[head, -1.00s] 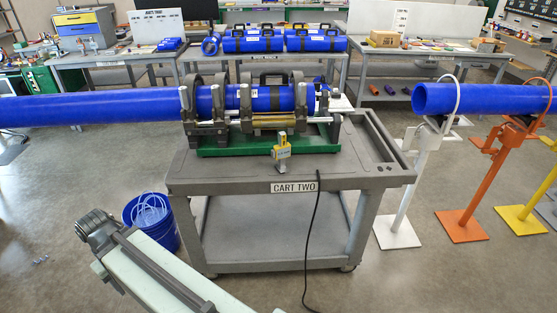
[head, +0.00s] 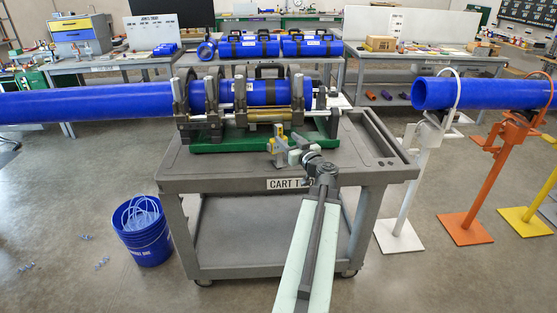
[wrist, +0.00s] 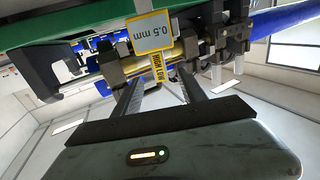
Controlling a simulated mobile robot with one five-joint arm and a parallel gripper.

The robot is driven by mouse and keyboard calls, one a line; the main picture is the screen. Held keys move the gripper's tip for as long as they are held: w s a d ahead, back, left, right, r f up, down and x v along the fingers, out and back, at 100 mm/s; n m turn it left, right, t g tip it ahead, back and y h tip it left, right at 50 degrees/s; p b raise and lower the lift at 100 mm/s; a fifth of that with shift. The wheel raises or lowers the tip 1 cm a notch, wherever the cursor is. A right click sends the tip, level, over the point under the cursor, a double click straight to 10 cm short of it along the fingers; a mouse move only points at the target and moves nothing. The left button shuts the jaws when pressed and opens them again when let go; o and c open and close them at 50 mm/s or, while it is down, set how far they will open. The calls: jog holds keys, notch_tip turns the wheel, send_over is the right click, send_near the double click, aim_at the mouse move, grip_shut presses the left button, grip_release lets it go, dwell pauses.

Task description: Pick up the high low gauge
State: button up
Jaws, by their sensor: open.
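The high low gauge (head: 279,135) is a small grey and yellow tool standing near the cart's front edge, in front of the blue pipe in the clamps. In the head view my gripper (head: 287,153) partly covers it. In the wrist view the gauge (wrist: 152,33) shows a "0.5 mm" plate and a yellow "HIGH LOW" label. My gripper (wrist: 157,78) is open there, with its two dark fingers pointing toward the gauge, one on either side of the label in the picture. I cannot tell whether the fingers touch it.
The grey cart (head: 210,172) carries a green-based clamp machine (head: 235,145) close behind the gauge. A blue bucket (head: 143,235) stands on the floor at left. Pipe stands (head: 400,190) stand at right. The cart's top right is clear.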

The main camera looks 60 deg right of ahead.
aim_at(280, 132)
jog(key=x, duration=0.7)
jog(key=shift+w+d, duration=0.25)
jog(key=shift+d, duration=0.1)
grip_shut()
dwell(1.2)
